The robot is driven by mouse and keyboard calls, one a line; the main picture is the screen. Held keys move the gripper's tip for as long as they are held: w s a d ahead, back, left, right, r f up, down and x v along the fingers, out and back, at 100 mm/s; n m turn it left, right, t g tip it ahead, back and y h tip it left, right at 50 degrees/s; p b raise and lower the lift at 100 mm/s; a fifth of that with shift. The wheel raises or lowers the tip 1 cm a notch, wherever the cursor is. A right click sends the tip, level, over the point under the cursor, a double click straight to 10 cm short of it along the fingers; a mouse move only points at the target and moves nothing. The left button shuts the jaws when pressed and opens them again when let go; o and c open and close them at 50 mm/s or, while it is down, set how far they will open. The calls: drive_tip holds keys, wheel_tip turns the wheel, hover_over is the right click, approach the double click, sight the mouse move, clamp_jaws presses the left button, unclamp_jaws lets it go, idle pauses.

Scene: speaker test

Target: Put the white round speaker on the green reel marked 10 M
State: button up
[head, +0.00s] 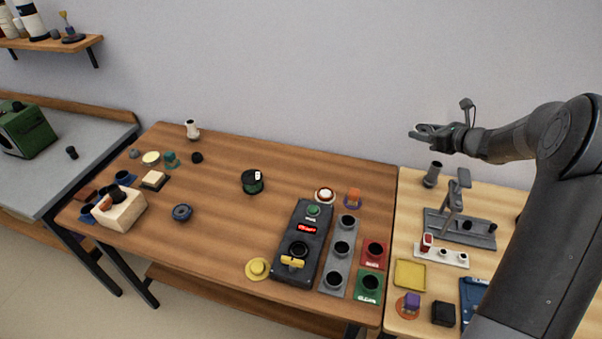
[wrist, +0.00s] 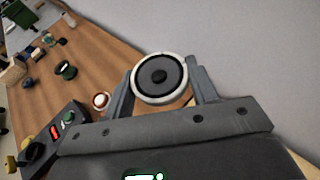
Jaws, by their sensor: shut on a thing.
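The white round speaker (wrist: 138,92) has a white rim and a dark cone. In the wrist view it sits between the two fingers of my gripper (wrist: 160,85), which is shut on it. In the head view my gripper (head: 420,134) is raised high at the right, near the wall; the speaker is hard to make out there. The green reel (head: 252,188) stands on the wooden table, left of the black control box, with a small white label whose writing is too small to read. The reel also shows at the left of the wrist view (wrist: 66,71), well apart from my gripper.
The black control box (head: 291,250) with a red display stands right of the reel. A round white-and-brown piece (head: 325,195) and an orange piece (head: 353,197) are behind it. A blue-grey ring (head: 182,213) lies left of the reel. Bare table surrounds the reel.

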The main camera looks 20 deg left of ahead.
drive_tip(key=s+a+n+g+y, duration=0.2)
drive_tip(key=s+a+n+g, duration=0.1)
drive_tip(key=a, duration=1.6)
drive_tip(key=n+g, duration=0.2)
drive_tip(key=g, duration=0.1)
hover_over(253, 177)
drive_tip(key=shift+y, duration=0.4)
wheel_tip(253, 177, down, 12)
drive_tip(key=shift+w+f, duration=0.1)
drive_tip(key=shift+f+t, duration=0.3)
drive_tip(key=shift+f, duration=1.65)
drive_tip(key=o, duration=1)
drive_tip(key=shift+f, duration=0.15)
drive_tip(key=shift+o, duration=0.2)
